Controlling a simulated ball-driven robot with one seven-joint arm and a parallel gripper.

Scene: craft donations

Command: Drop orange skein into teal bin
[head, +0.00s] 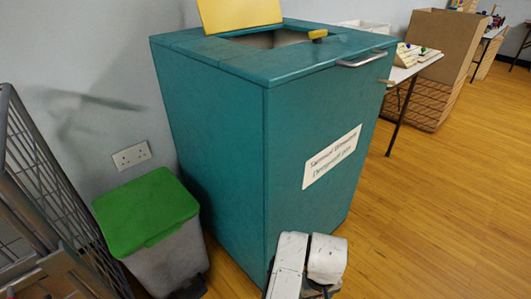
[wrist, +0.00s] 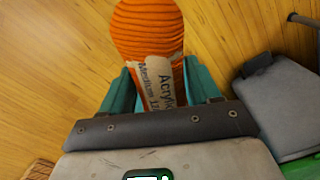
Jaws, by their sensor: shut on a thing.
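The teal bin (head: 310,140) is a tall box in the middle of the head view. Its yellow flap (head: 238,14) stands up and the dark opening (head: 270,38) in its top shows. A white label is on its front. In the wrist view my gripper (wrist: 160,82) is shut on the orange skein (wrist: 148,28), gripping it around its paper band. The skein sticks out beyond the fingers, with wooden floor behind it. In the head view only white arm parts show low in front of the bin; the gripper and skein are hidden or out of frame there.
A grey bin with a green lid (head: 146,212) stands left of the teal bin. A metal cage (head: 50,200) is at the far left. A table (head: 415,65) and a cardboard box (head: 440,45) stand behind at right. The wooden floor at right is clear.

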